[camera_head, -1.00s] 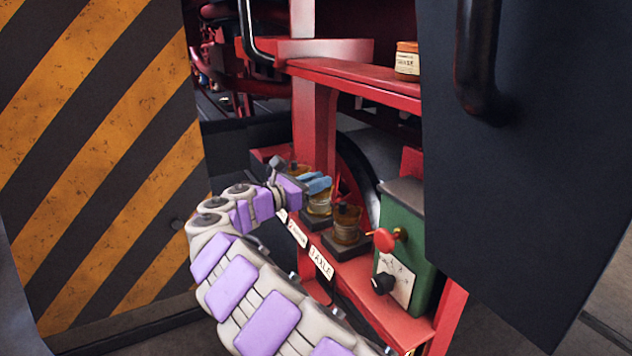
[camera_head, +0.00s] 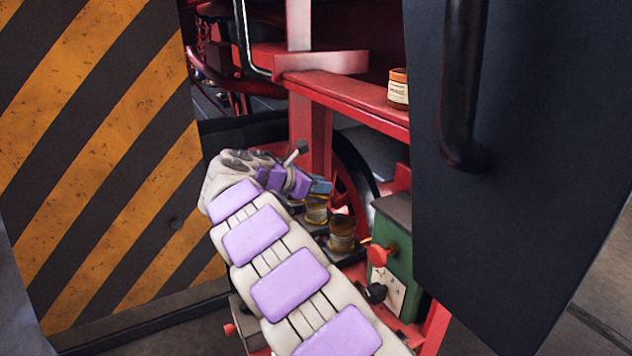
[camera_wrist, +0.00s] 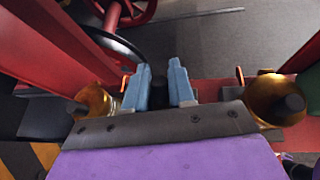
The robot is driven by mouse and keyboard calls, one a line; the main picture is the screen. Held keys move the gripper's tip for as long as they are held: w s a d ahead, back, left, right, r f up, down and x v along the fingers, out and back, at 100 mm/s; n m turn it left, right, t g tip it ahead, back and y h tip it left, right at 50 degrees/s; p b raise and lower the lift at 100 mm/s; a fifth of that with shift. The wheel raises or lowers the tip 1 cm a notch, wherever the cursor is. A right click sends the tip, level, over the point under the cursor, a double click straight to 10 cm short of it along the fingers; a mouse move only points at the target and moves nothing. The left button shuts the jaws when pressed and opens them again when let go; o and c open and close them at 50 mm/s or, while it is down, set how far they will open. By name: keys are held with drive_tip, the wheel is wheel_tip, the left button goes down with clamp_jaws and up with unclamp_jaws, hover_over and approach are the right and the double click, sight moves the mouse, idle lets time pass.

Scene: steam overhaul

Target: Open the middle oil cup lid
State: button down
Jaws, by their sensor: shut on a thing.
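Brass oil cups with dark caps stand in a row on a red ledge. The middle oil cup (camera_head: 316,210) is directly under my gripper (camera_head: 320,186) in the head view; its top is covered by the fingers. In the wrist view, my gripper's blue fingers (camera_wrist: 160,90) are shut on a dark knob (camera_wrist: 159,96) between them, which appears to be the middle lid's. Whether that lid is raised cannot be told. The near oil cup (camera_head: 342,233) also shows at right in the wrist view (camera_wrist: 272,100). The far oil cup (camera_wrist: 96,100) shows at left there.
A green box (camera_head: 394,240) with a red knob stands just right of the cups. A labelled tin (camera_head: 398,90) sits on the red shelf (camera_head: 350,100) above. A dark panel (camera_head: 520,180) with a handle stands right; a striped panel (camera_head: 110,150) stands left.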

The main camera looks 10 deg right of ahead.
drive_tip(key=y, duration=0.1)
drive_tip(key=d+g+y, duration=0.1)
drive_tip(key=r+y, duration=0.1)
drive_tip(key=y, duration=0.1)
drive_tip(key=shift+w+d+r, duration=0.1)
drive_tip(key=shift+w+d, duration=0.1)
drive_tip(key=shift+w, duration=0.1)
drive_tip(key=shift+w+d+m+g+y, duration=0.15)
drive_tip(key=shift+d+m+g+y, duration=0.25)
drive_tip(key=shift+y, duration=0.5)
drive_tip(key=shift+d+g+y, duration=0.2)
drive_tip(key=shift+g+y, duration=0.1)
drive_tip(key=shift+y, duration=0.1)
drive_tip(key=c, duration=1.3)
unclamp_jaws()
drive_tip(key=shift+o, duration=1)
drive_tip(key=shift+w+a, duration=0.1)
